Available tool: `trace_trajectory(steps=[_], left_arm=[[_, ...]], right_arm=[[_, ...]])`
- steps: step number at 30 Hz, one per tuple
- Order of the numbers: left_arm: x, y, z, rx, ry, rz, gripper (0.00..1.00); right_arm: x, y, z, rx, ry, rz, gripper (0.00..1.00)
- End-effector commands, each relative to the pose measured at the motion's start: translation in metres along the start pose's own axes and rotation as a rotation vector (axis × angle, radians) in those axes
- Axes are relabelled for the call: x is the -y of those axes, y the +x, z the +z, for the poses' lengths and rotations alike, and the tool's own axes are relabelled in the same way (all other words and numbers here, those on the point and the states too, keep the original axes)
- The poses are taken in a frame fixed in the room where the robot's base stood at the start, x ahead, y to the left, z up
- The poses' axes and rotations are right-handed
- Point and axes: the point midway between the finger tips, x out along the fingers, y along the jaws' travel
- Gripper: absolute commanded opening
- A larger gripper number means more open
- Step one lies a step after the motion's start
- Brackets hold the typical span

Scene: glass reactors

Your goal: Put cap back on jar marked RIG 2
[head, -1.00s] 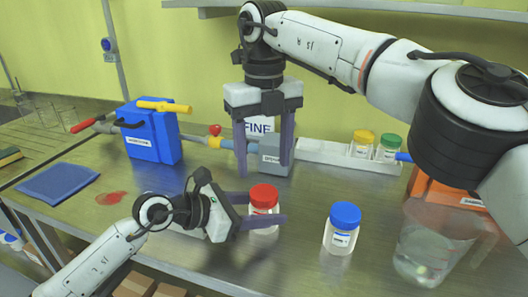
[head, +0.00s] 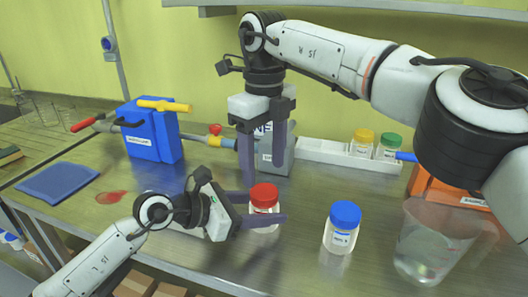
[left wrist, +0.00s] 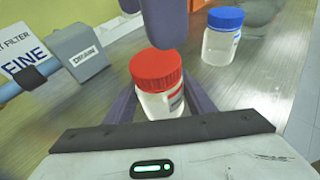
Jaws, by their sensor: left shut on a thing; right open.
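A clear jar with a red cap (head: 264,197) stands on the steel bench, its label unreadable. My left gripper (head: 266,208) is shut around its body, below the cap; the same red-capped jar (left wrist: 157,85) sits between the fingers in the left wrist view. My right gripper (head: 264,165) is open and empty, pointing down, above and behind the red cap. One of its purple fingers hangs over the cap in the left wrist view. A jar with a blue cap (head: 342,228) stands to the right; it also shows in the left wrist view (left wrist: 222,37). I cannot read RIG 2 on any jar.
A white tray (head: 320,154) at the back holds a yellow-capped jar (head: 362,143) and a green-capped jar (head: 388,147). A clear beaker (head: 432,245) stands at right. A blue box valve (head: 152,138), a grey filter block (head: 277,160) and a blue cloth (head: 58,183) are behind and left.

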Motion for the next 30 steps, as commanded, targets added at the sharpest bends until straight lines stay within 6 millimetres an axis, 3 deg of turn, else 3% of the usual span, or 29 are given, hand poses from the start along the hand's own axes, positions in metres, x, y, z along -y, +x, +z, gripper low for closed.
trace_trajectory(steps=[9, 22, 23, 30], left_arm=[[0.0, 0.0, 0.0, -0.001, 0.0, 0.0, 0.0], [0.0, 0.0, 0.0, -0.001, 0.0, 0.0, 0.0], [0.0, 0.0, 0.0, -0.001, 0.0, 0.0, 0.0], [0.0, 0.0, 0.0, -0.001, 0.0, 0.0, 0.0]], right_arm=[[0.0, 0.047, -0.001, -0.002, 0.001, 0.001, 0.6], [0.0, 0.057, 0.0, 0.0, 0.001, 0.0, 0.6], [0.0, 0.057, 0.0, 0.0, 0.001, 0.0, 0.59], [0.0, 0.057, 0.0, 0.0, 0.001, 0.0, 0.18]])
